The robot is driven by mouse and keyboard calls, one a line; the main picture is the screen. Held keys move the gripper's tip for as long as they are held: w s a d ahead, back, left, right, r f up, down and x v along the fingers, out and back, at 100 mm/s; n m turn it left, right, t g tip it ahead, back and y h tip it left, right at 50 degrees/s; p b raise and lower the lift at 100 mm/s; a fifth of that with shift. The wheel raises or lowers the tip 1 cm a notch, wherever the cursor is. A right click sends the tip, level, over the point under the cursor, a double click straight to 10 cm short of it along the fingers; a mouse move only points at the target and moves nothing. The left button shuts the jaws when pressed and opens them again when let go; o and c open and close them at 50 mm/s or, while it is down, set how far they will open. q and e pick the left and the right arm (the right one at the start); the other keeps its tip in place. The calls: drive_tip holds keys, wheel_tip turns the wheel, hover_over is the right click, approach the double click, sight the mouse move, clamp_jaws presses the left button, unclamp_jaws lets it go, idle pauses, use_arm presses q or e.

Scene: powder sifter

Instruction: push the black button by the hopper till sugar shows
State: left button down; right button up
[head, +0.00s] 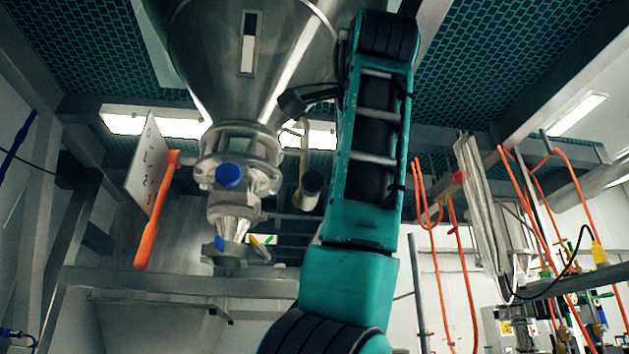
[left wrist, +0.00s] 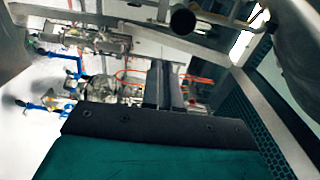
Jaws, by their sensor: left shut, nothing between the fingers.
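The steel hopper (head: 250,85) narrows down to a flanged outlet with a valve (head: 235,165). Just right of the outlet is a small cylinder with a dark round end, which looks like the black button (head: 312,183). A round black end, probably the same button (left wrist: 183,20), shows at the top of the left wrist view. My left gripper (left wrist: 165,85) is shut and empty there, with its fingers below the button in the picture and apart from it. In the head view my teal arm hides that gripper. My right gripper is in neither view. I see no sugar.
A blue knob (head: 229,176) sits on the outlet. An orange-handled tool (head: 157,215) hangs by a white plate (head: 147,165) at the left. Metal beams (head: 180,283) run below. Orange hoses (head: 440,240) hang at the right. Dark green grating (head: 480,60) lies overhead.

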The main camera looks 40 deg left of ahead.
sight(312, 186)
use_arm(q)
drive_tip(key=s+r, duration=0.2)
drive_tip(key=s, duration=0.1)
drive_tip(key=shift+s+a, duration=0.1)
drive_tip(key=shift+a, duration=0.05)
drive_tip(key=p+x, duration=0.3)
drive_tip(key=x, duration=1.1)
drive_tip(key=shift+s+a+r, duration=0.1)
drive_tip(key=shift+a+r, duration=0.1)
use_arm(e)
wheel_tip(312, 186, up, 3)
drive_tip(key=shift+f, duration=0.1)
